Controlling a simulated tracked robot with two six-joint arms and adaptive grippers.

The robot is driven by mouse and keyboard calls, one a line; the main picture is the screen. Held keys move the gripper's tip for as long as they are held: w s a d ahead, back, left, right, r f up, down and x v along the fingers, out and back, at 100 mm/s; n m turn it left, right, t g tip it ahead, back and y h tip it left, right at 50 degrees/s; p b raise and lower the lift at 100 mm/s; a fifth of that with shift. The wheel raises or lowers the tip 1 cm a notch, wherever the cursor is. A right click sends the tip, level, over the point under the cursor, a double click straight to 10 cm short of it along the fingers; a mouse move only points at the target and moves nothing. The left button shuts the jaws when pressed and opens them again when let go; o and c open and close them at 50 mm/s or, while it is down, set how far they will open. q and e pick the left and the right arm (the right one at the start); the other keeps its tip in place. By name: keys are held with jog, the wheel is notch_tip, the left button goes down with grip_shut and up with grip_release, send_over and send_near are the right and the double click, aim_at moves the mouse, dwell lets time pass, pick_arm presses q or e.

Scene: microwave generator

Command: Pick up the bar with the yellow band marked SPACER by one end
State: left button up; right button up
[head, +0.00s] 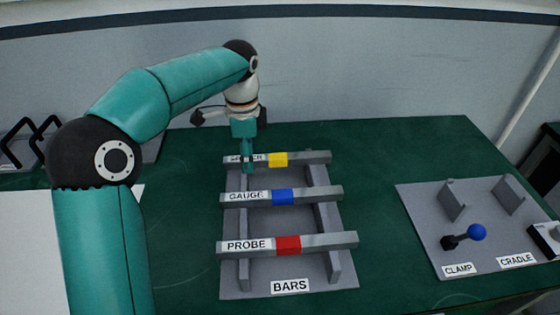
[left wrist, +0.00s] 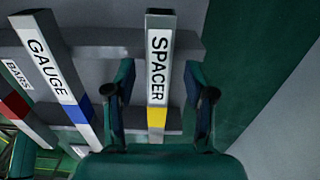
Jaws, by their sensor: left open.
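The SPACER bar (head: 310,157) is grey with a yellow band and lies across the far end of the bars rack (head: 290,263). Its label is partly hidden by my left gripper (head: 247,165) in the head view. My left gripper is open and points down at the bar's left, labelled end. In the left wrist view, the SPACER bar (left wrist: 158,75) runs between the two open fingers of my left gripper (left wrist: 160,100), with a gap on both sides. The yellow band shows between the fingers. My right gripper is not in view.
The GAUGE bar (head: 316,194) with a blue band and the PROBE bar (head: 330,240) with a red band lie nearer on the rack. A grey plate (head: 425,225) with clamp and cradle stands at right. Green tabletop (head: 390,150) is clear behind and right of the rack.

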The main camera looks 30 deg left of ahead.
pick_arm(q)
grip_shut()
dwell(0.3)
